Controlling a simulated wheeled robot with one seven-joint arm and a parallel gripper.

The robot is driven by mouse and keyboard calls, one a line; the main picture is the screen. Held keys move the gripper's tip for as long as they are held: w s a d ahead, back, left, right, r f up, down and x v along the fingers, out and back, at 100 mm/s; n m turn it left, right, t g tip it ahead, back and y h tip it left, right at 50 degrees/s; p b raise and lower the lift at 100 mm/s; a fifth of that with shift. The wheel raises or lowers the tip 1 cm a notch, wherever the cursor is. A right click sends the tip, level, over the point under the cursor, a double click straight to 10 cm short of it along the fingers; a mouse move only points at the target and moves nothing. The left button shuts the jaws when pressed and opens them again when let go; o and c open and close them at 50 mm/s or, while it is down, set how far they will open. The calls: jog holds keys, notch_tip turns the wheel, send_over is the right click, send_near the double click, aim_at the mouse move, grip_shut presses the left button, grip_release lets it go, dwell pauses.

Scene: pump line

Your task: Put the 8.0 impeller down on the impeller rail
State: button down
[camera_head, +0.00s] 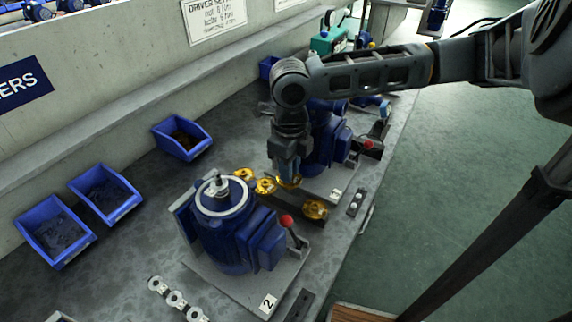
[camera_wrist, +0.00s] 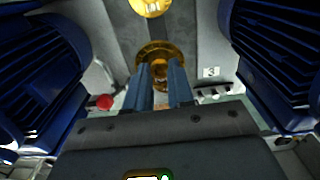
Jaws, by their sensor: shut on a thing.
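My gripper (camera_head: 288,176) is shut on a gold impeller (camera_head: 290,183), which hangs below its jaws over the impeller rail (camera_head: 290,204). In the wrist view the held impeller (camera_wrist: 158,52) shows just beyond the fingertips (camera_wrist: 162,80); its size mark cannot be read. The rail is a dark strip between two blue pumps. Other gold impellers sit on it: one at the near right end (camera_head: 315,210), and two to the left of my gripper, (camera_head: 266,186) and a farther one (camera_head: 244,174). Whether the held impeller touches the rail cannot be told.
A blue pump (camera_head: 228,225) with a red-knobbed lever (camera_head: 287,221) stands in front; another blue pump (camera_head: 328,140) stands close behind my gripper. Blue bins (camera_head: 105,192) line the wall side. A small block with buttons (camera_head: 355,203) lies by the bench edge.

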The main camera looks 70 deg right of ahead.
aim_at(289, 198)
jog(key=shift+f+b, duration=2.2)
jog(key=shift+f, duration=1)
jog(key=shift+f, duration=0.2)
jog(key=c, duration=0.9)
grip_release()
jog(key=shift+r+p, duration=3.5)
jog(key=shift+r, duration=1.05)
